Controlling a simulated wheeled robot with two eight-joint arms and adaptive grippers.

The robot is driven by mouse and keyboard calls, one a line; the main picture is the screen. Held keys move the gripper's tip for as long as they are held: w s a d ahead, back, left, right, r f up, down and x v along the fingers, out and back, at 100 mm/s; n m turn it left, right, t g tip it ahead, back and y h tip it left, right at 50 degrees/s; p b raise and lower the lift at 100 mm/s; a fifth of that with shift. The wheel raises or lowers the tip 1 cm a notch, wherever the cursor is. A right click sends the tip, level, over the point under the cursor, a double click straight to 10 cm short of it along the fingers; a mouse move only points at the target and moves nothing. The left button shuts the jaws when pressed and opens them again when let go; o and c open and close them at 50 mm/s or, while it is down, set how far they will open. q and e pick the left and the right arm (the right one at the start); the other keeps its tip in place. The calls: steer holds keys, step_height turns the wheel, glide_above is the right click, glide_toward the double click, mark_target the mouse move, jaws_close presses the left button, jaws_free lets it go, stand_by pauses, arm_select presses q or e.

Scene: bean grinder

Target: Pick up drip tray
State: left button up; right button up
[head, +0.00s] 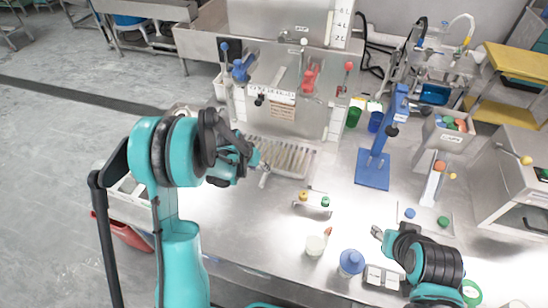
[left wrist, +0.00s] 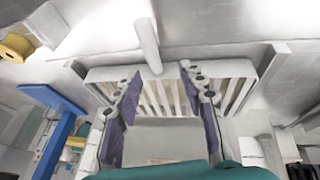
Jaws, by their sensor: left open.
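The drip tray (head: 292,158) is a shallow metal tray with slats at the foot of the steel dispenser, on the steel table. In the left wrist view the slatted drip tray (left wrist: 240,70) lies across the middle, behind my fingers. My left gripper (head: 263,172) is at the tray's left end in the head view. In the left wrist view my left gripper (left wrist: 162,75) is open, its purple-padded fingers apart with slats showing between them. I cannot tell whether they touch the tray. My right gripper (head: 379,234) is over the front right of the table; its finger gap is unclear.
The steel dispenser (head: 285,100) with blue and red levers stands behind the tray. A blue stand (head: 373,168) is to its right. A small rack (head: 313,202) with yellow and green knobs, a cup (head: 315,245) and a blue-topped jar (head: 351,262) are in front.

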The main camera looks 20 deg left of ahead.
mark_target(271, 164)
arm_select(q)
steer(key=x, duration=0.3)
steer(key=b+x, duration=0.1)
steer(key=x, duration=0.1)
steer(key=shift+w+d, duration=0.3)
steer(key=shift+d, duration=0.1)
jaws_close()
